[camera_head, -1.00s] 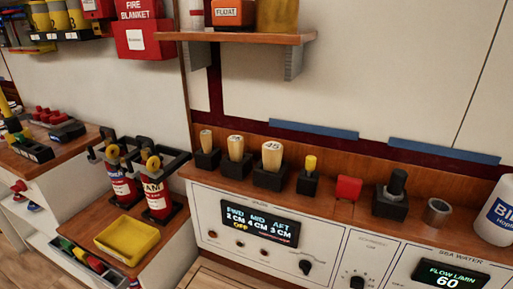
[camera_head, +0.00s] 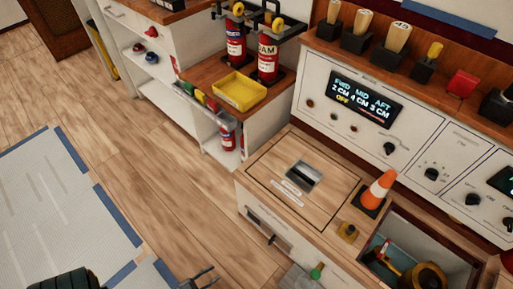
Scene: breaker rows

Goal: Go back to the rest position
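My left gripper (camera_head: 211,276) shows at the bottom edge, left of the cabinet, over the wooden floor. Its dark fingers are spread apart with nothing seen between them, and the rest of it is cut off by the picture edge. My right gripper is not in view. The breaker panel (camera_head: 361,101) stands at the upper right, its display reading FWD, MID and AFT with OFF below. Wooden-handled levers (camera_head: 396,39) stand on the ledge above it.
A low cabinet with a wooden hatch (camera_head: 270,178) stands right of the gripper. An orange cone (camera_head: 379,189) and an open bin (camera_head: 449,243) are on its right. Extinguishers (camera_head: 268,58) and a yellow tray (camera_head: 239,91) are behind.

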